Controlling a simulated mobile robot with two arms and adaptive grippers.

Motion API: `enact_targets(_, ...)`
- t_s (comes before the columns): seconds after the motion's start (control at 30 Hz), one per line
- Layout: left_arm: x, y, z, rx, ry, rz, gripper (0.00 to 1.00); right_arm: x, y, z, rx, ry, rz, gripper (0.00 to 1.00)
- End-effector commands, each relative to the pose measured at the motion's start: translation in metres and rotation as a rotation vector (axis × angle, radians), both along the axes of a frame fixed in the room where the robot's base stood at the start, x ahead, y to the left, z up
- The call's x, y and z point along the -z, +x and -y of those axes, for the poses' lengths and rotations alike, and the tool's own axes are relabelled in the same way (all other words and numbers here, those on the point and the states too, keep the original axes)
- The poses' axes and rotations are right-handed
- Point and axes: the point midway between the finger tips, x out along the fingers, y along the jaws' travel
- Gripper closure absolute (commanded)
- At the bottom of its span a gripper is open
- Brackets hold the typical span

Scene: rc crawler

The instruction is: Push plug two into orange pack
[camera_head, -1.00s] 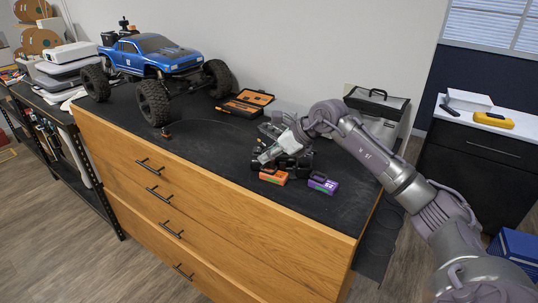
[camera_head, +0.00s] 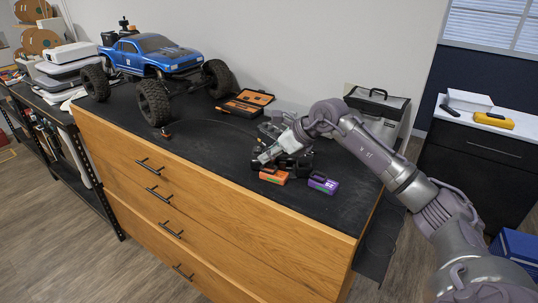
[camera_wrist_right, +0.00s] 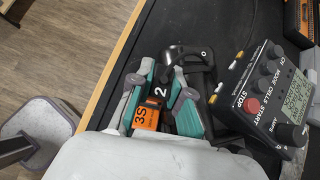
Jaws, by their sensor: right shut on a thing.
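My right gripper (camera_head: 264,162) is low over the worktop, beside the orange pack (camera_head: 274,176). In the right wrist view its teal-padded fingers (camera_wrist_right: 163,98) stand on either side of plug two (camera_wrist_right: 160,91), a black plug marked "2", and are shut on it. The orange pack, marked "3S" (camera_wrist_right: 146,117), shows right beside plug two, between the fingers. Plug two looks close against the pack; whether it is seated in it I cannot tell, as the fingers and wrist hide the joint. My left gripper is not in view.
Another black plug marked "0" (camera_wrist_right: 204,55) lies close by. A charger with knobs and a screen (camera_wrist_right: 274,97) stands beside the gripper. A purple pack (camera_head: 323,184) sits right of the orange one. A blue truck (camera_head: 160,62) and an open tool case (camera_head: 245,102) are farther back.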

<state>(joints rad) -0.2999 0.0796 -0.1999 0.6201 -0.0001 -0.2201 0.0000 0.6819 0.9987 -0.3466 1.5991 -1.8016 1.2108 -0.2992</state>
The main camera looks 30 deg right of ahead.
Motion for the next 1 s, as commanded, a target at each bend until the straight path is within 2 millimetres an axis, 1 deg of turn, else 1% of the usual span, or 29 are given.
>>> enact_targets(0.33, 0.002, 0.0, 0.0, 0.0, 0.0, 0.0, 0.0, 0.002, 0.0, 0.0, 0.0, 0.0, 0.0, 1.0)
enact_targets(1.0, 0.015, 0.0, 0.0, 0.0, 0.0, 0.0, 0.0, 0.019, 0.0, 0.0, 0.0, 0.0, 0.0, 1.0)
